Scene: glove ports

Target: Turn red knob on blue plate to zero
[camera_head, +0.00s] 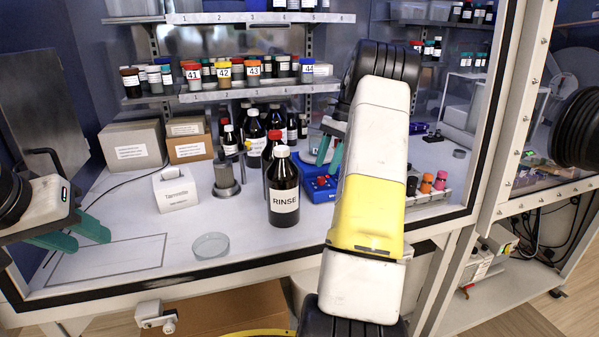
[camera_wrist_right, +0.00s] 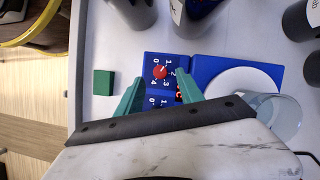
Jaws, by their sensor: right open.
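In the right wrist view, a red knob (camera_wrist_right: 160,72) sits on the blue plate (camera_wrist_right: 150,58) inside a white number scale from 0 to 4. The knob's pointer is too small to read surely. A second scale below is partly covered by my fingers. My right gripper (camera_wrist_right: 157,94) is open above the plate, its green fingertips on either side just below the red knob, apart from it. My left gripper (camera_head: 82,238) is open and empty at the far left.
The dark RINSE bottle (camera_head: 283,190) stands left of the device, with a glass dish (camera_head: 211,246) in front. A white plate (camera_wrist_right: 240,84) and a glass vessel (camera_wrist_right: 275,115) are right of the knob in the wrist view.

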